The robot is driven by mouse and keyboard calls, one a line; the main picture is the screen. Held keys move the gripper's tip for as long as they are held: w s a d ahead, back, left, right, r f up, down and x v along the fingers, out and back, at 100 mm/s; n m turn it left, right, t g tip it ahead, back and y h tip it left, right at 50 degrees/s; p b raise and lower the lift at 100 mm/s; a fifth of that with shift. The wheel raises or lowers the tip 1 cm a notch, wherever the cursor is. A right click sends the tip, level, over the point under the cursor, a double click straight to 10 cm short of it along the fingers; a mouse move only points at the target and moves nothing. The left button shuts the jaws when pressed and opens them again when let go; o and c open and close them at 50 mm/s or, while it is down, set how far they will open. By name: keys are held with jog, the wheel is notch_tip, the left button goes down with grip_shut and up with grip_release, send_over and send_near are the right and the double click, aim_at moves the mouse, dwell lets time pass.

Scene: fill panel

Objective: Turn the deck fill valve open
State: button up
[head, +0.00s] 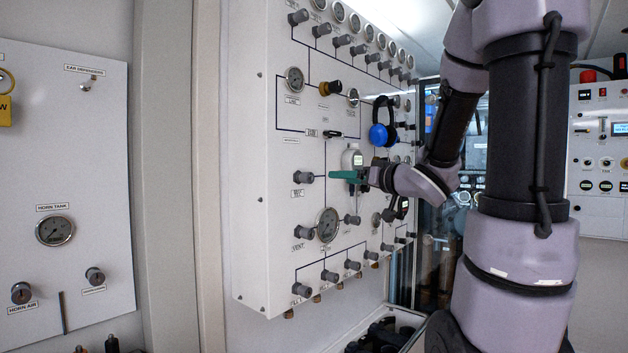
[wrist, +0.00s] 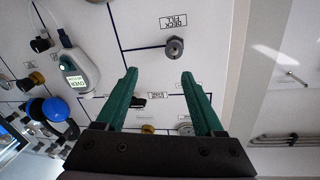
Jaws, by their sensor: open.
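The deck fill valve is a small dark grey round knob (wrist: 174,47) with a "DECK FILL" label (wrist: 173,22) upside down above it in the wrist view. In the head view I take it to be the left-hand grey knob (head: 304,177) at mid-height on the white panel, its label too small to read. My gripper (wrist: 160,75) has green fingers, open and empty. The knob shows beyond the fingertips, nearer the right one, and is not between them. In the head view my gripper (head: 334,175) points left toward the knob, with a visible gap.
A white handheld meter with a green screen (wrist: 78,72) hangs beside the fingers. Blue ear defenders (head: 380,135) hang farther right. A black lever (wrist: 138,101) shows between the fingers. Several gauges and knobs crowd the panel (head: 255,190); its bare left edge is clear.

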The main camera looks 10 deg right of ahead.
aim_at(311, 178)
jog(key=shift+n+g+y, duration=0.4)
jog(key=shift+n+y, duration=0.1)
jog(key=shift+y, duration=0.4)
jog(key=x, duration=0.7)
jog(key=a+x, duration=0.1)
jog(key=x, duration=0.2)
jog(key=shift+s+a+f, duration=0.1)
jog(key=shift+a+f, duration=0.1)
jog(key=shift+a, duration=0.1)
grip_shut()
